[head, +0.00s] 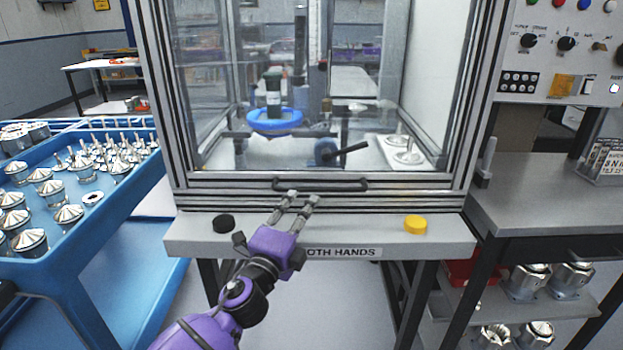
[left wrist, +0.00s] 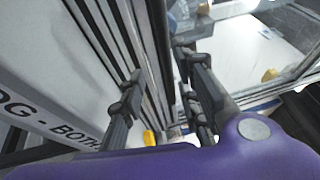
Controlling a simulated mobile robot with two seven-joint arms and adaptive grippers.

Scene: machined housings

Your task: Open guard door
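The guard door is a clear pane in an aluminium frame, and its bottom rail (head: 240,190) is down just above the bench top. A dark horizontal handle (head: 345,184) runs along that rail. My left gripper (head: 301,197) is at the handle's lower edge, left of its middle. Its two fingers stand apart in the left wrist view (left wrist: 160,100), with dark rails of the door front beyond them. I cannot tell whether the fingers touch the handle. My right gripper is not in view.
A black button (head: 223,223) and a yellow button (head: 415,225) sit on the bench front (head: 200,246). A blue cart (head: 60,265) with metal parts stands at the left. A control panel (head: 560,50) and a grey side bench (head: 545,200) are at the right.

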